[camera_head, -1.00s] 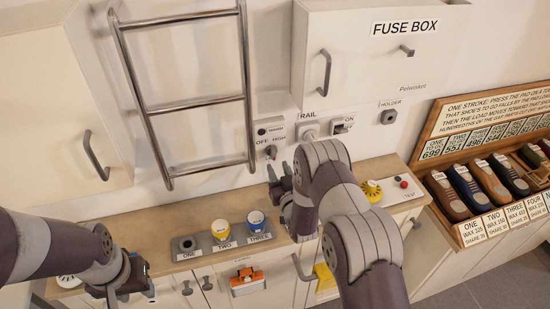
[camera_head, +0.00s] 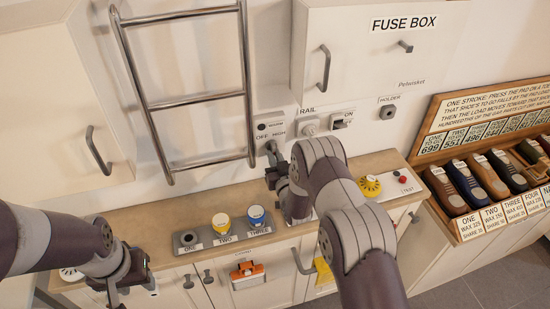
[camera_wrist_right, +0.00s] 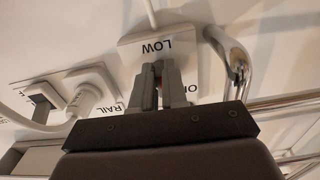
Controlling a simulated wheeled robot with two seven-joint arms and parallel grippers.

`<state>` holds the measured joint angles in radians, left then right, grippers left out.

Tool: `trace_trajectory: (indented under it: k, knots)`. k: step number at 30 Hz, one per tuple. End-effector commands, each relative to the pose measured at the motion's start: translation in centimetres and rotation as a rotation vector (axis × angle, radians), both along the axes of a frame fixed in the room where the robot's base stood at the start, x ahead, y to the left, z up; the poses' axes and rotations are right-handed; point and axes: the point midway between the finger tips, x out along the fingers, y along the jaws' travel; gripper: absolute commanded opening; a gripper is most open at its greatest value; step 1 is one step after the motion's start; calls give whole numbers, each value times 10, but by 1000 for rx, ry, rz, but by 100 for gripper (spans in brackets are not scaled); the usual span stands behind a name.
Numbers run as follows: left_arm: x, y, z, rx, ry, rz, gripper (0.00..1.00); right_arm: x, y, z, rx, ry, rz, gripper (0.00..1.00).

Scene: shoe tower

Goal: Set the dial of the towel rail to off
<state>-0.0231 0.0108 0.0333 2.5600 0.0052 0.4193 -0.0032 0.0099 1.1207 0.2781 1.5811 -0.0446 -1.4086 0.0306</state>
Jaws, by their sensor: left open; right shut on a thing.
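The towel rail (camera_head: 150,104) is a chrome ladder on the wall. Its dial panel (camera_head: 263,127), lettered OFF and HIGH, is to the right of the rail; in the right wrist view the panel (camera_wrist_right: 140,55) shows LOW. My right gripper (camera_head: 274,168) is at the panel's lower edge, its fingers shut on the dial. The right wrist view shows the fingers (camera_wrist_right: 160,88) close together against the panel; they mostly hide the dial, so its setting cannot be read. My left gripper (camera_head: 114,292) is open and empty at the lower left, in front of the counter.
A RAIL socket with a plug (camera_head: 309,128) and an ON switch (camera_head: 341,120) are right of the panel. The fuse box (camera_head: 370,60) overhangs at upper right.

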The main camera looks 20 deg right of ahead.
Motion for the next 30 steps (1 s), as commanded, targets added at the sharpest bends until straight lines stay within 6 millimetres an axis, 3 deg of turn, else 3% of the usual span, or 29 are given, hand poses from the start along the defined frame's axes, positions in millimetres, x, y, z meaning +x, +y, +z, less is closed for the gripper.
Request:
trace_trajectory:
  k: [8, 30]
  knots:
    - [0, 0, -19, 0, 0, 0, 43, 0, 2, -3, 151, 1, 0, 0]
    - [0, 0, -80, 0, 0, 0, 43, 0, 10, 1, 847, 25, -2, 0]
